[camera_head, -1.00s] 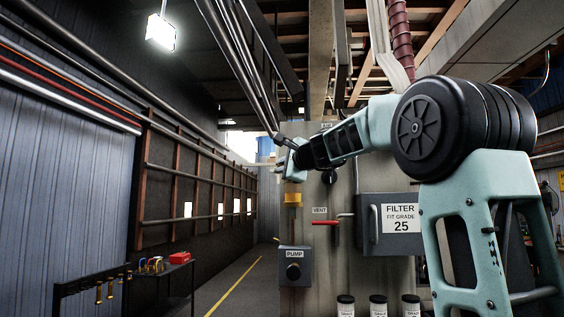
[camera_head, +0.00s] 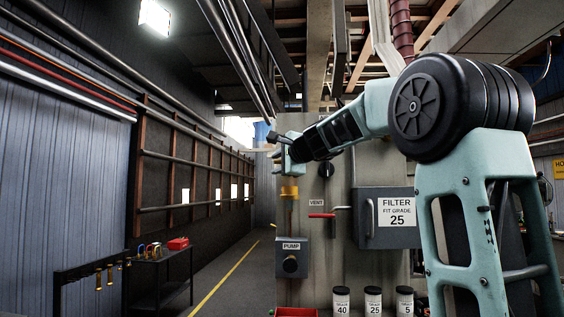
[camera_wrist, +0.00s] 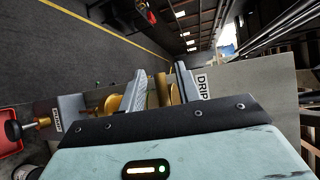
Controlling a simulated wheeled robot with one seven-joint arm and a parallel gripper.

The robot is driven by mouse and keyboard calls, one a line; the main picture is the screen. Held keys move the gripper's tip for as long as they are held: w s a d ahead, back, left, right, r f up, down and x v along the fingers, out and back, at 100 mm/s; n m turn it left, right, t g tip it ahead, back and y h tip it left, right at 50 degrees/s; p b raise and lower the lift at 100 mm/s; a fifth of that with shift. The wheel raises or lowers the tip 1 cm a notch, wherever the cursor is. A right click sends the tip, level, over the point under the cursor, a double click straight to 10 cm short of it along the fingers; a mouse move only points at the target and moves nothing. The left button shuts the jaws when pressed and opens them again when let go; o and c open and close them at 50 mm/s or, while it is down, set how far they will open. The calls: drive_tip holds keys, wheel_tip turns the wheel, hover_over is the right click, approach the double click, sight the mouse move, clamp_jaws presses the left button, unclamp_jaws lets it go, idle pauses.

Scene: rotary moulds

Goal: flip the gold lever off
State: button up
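The gold lever assembly (camera_head: 289,192) is on the grey panel, just below my gripper in the head view. In the wrist view, gold round parts (camera_wrist: 113,104) and an upright gold piece (camera_wrist: 153,94) show at and between my fingers. My gripper (camera_wrist: 160,85) has its two grey fingers apart, with a gap between them. Contact with the gold parts cannot be told. A DRIP label (camera_wrist: 202,86) is beside the right finger. My gripper and wrist hide part of the panel in the head view, and the lever's full shape is not clear.
The panel also bears a red-handled VENT lever (camera_head: 321,215), a PUMP box (camera_head: 291,259) with a black knob and a FILTER box (camera_head: 389,240). Several labelled jars (camera_head: 373,301) and a red tray (camera_head: 296,312) stand below. An open aisle (camera_head: 230,285) is at left.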

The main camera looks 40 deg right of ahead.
drive_tip(key=b+v, duration=0.9)
drive_tip(key=v, duration=0.8)
drive_tip(key=shift+s, duration=0.2)
